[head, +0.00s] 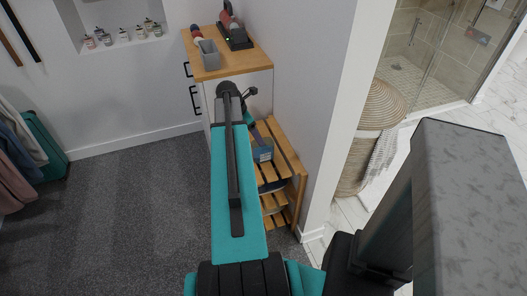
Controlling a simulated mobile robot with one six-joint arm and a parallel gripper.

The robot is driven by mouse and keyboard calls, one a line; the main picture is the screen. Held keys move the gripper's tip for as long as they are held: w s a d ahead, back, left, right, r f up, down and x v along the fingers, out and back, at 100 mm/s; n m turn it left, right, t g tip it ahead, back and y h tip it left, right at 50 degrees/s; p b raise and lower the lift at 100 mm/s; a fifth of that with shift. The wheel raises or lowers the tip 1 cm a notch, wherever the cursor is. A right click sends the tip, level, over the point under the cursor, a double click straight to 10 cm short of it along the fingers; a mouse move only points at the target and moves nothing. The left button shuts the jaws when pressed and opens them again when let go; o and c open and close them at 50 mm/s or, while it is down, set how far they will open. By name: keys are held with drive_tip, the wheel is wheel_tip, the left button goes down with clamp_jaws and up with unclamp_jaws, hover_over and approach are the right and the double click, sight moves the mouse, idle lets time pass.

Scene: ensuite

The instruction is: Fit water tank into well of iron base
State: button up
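A dark iron base (237,42) with a small green light stands on the wooden cabinet top, with a dark and red iron (230,18) upon it. I cannot make out its well. No water tank is plainly identifiable. A grey open-topped container (209,55) stands at the cabinet's front left, and a blue-grey box-like thing (263,151) is at the slatted rack; I cannot tell if either is the tank. My teal arm reaches toward the cabinet front. The dark end of my arm is below the cabinet top's front edge; its fingers are too hidden to read.
The cabinet (255,63) is against the back wall. A slatted wooden rack (286,158) stands right of my arm, beside a wall end (340,110). A wicker basket (383,105) is beyond it. Hanging clothes (12,150) are at left. Grey carpet (130,220) is clear.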

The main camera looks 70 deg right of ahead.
drive_tip(key=shift+x, duration=2.85)
drive_tip(key=shift+f, duration=0.2)
drive_tip(key=shift+p+x, duration=0.7)
drive_tip(key=shift+x, duration=1.75)
drive_tip(key=shift+w, duration=0.1)
drive_tip(key=c, duration=1.5)
drive_tip(key=shift+r, duration=0.3)
drive_tip(key=shift+w+a+r+b, duration=0.45)
drive_tip(key=shift+w+a+r, duration=0.35)
drive_tip(key=shift+a, duration=1.7)
drive_tip(key=shift+w+a+r+b, duration=0.5)
drive_tip(key=shift+w+a+r, duration=0.35)
drive_tip(key=shift+a, duration=1.65)
drive_tip(key=shift+w+a+r+b, duration=0.5)
drive_tip(key=shift+w+a, duration=0.45)
drive_tip(key=shift+a, duration=1.6)
